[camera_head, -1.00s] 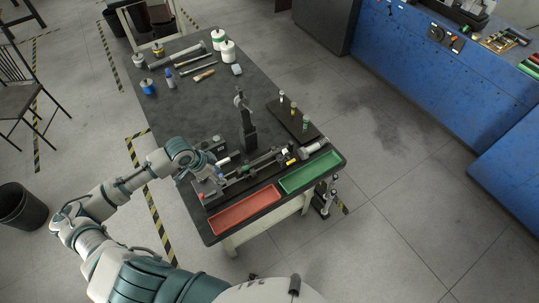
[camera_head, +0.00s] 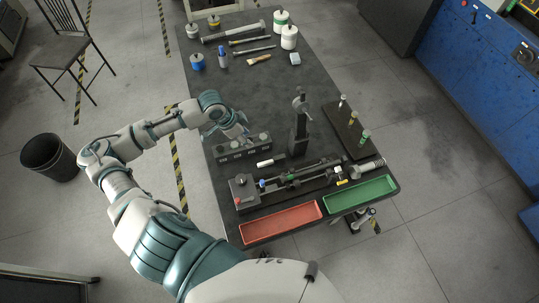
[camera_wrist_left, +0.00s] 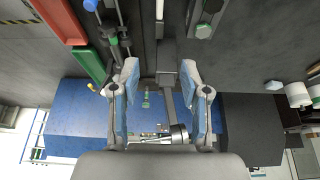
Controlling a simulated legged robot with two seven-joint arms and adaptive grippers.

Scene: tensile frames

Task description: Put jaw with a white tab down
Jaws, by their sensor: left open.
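A small dark piece with a white tab (camera_head: 265,163), which looks like the jaw, lies on the dark table between the jaw rack and the long test fixture. In the left wrist view a white strip, likely this tab (camera_wrist_left: 159,9), shows at the top edge. My left gripper (camera_head: 238,134) is over the back of the jaw rack (camera_head: 243,151), left of the upright stand (camera_head: 299,128). In the left wrist view my left gripper (camera_wrist_left: 165,97) has its fingers wide apart with nothing held between them. My right gripper is out of view.
The test fixture (camera_head: 290,184) runs along the front, behind a red tray (camera_head: 283,223) and a green tray (camera_head: 361,194). A board with several coloured-topped pieces (camera_head: 352,128) is at right. Tools and pots stand at the back; the table's middle is clear.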

